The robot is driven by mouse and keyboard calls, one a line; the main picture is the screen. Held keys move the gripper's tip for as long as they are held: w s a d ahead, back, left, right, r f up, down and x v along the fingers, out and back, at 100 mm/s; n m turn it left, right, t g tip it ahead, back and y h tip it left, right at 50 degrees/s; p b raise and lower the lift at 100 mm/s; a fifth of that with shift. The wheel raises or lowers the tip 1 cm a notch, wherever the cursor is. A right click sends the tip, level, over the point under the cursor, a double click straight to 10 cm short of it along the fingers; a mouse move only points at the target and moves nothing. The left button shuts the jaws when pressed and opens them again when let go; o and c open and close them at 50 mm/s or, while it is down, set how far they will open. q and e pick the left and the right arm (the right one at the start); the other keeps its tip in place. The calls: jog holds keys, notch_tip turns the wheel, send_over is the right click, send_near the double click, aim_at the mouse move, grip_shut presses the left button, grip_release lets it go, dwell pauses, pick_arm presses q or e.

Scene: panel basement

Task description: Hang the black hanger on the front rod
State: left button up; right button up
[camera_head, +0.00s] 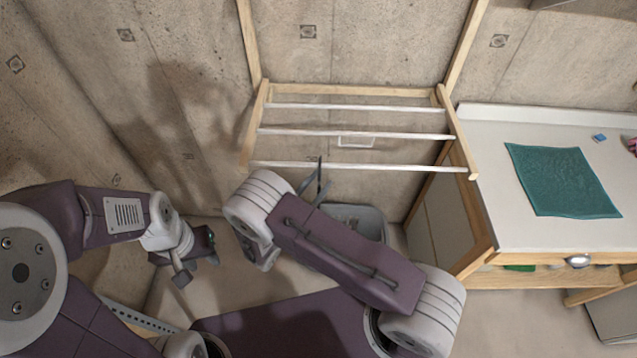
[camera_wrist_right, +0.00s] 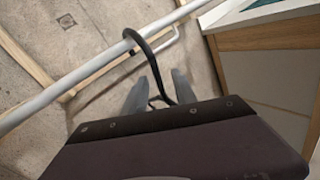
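The drying rack has three white rods. The front rod (camera_head: 400,168) is the lowest in the head view and crosses the right wrist view (camera_wrist_right: 60,88). The black hanger's hook (camera_head: 320,172) crosses the front rod. In the right wrist view the hook (camera_wrist_right: 150,52) curves over the rod, its tip beyond it. My right gripper (camera_head: 316,188) is just below the rod. Its grey fingers (camera_wrist_right: 159,92) stand apart on either side of the hanger's neck. The hanger's lower part is hidden behind my wrist. My left gripper (camera_head: 196,266) is open and empty, away at the lower left.
A white frame-shaped piece (camera_head: 356,142) hangs at the middle rod (camera_head: 290,132). A grey bin (camera_head: 358,220) stands below the rack. The workbench (camera_head: 480,210) on the right holds a teal cloth (camera_head: 562,180). The concrete wall is close behind the rack.

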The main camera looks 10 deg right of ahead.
jog(key=b+v, duration=0.2)
jog(key=v, duration=0.7)
